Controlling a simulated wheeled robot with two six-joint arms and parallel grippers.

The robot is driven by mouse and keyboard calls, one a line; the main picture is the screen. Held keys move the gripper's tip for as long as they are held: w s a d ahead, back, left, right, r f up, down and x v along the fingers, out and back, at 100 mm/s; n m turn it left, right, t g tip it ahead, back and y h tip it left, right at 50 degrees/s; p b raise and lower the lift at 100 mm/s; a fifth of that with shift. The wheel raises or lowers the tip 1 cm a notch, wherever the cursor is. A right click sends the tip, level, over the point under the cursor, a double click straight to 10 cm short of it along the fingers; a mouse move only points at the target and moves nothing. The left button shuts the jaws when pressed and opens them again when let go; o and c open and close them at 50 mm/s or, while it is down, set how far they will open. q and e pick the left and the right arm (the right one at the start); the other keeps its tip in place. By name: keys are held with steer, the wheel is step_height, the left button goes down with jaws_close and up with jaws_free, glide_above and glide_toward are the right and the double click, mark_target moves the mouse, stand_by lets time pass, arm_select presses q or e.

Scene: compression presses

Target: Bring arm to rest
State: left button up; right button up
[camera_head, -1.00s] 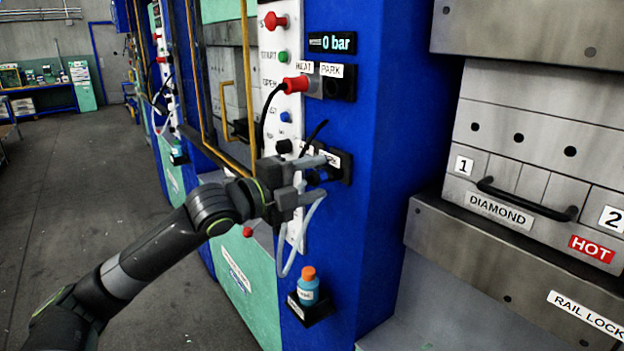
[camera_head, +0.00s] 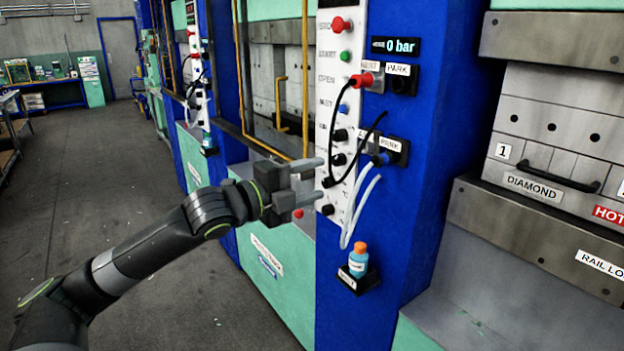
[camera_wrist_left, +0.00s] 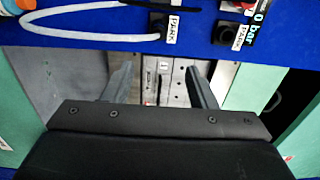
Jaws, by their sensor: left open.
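My left gripper (camera_head: 312,183) is open and empty in the head view, in front of the lower part of the white control panel (camera_head: 340,105). My left arm reaches in from the lower left. In the left wrist view the two fingers of the left gripper (camera_wrist_left: 160,88) stand wide apart with nothing between them. A blue plug (camera_head: 384,158) with a pale hose sits at the lower PARK socket (camera_head: 396,150), apart from the fingers. My right gripper is in neither view.
A red plug (camera_head: 362,80) with a black cable sits by the upper PARK socket (camera_head: 402,84). A blue bottle with an orange cap (camera_head: 358,262) stands on a small black shelf. A press with a DIAMOND drawer (camera_head: 533,187) is at right. Open floor (camera_head: 90,190) lies at left.

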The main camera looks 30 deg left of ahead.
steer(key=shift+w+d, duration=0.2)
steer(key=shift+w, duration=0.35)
